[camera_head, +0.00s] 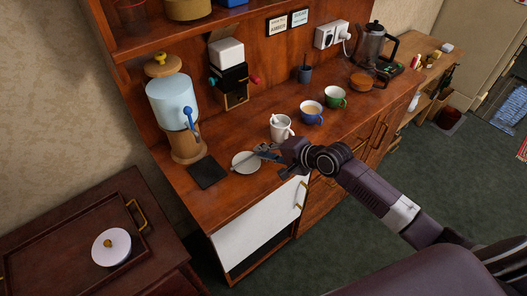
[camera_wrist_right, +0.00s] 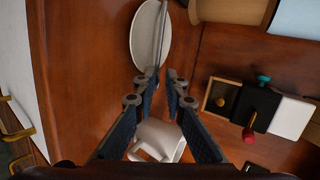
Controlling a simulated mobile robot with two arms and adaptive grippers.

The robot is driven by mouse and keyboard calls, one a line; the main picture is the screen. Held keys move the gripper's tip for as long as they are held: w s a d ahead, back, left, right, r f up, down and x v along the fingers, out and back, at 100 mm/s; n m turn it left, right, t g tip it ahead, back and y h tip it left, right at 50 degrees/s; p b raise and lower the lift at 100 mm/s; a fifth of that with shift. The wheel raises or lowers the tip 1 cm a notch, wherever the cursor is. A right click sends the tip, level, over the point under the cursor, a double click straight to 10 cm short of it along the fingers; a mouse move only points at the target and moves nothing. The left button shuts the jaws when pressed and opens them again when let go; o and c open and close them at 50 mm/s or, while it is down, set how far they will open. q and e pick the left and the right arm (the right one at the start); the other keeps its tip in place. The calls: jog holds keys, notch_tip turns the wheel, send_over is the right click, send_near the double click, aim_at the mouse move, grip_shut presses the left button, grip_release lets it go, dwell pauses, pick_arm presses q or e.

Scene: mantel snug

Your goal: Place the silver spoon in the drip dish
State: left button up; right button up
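The drip dish (camera_head: 241,166) is a round white dish on the wooden counter; it also shows in the right wrist view (camera_wrist_right: 143,38). The silver spoon (camera_wrist_right: 161,38) is a thin grey line across the dish in the right wrist view, with its near end by the left-hand fingertip. I cannot tell whether it rests on the dish or sits just above it. My right gripper (camera_head: 266,153) is at the dish's right edge. In its wrist view the fingers (camera_wrist_right: 163,80) are apart, with a visible gap between them. My left gripper is not in view.
A white mug (camera_head: 281,128) stands close behind the right gripper. A black mat (camera_head: 207,172) lies left of the dish, and a drink dispenser (camera_head: 174,105) stands behind it. Blue (camera_head: 311,113) and green (camera_head: 335,97) cups stand farther right. A tray (camera_head: 65,262) is on the left cabinet.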

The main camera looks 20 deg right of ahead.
jog(key=shift+d+r, duration=0.1)
jog(key=shift+r, duration=0.2)
jog(key=v, duration=1.2)
jog(key=shift+b, duration=0.45)
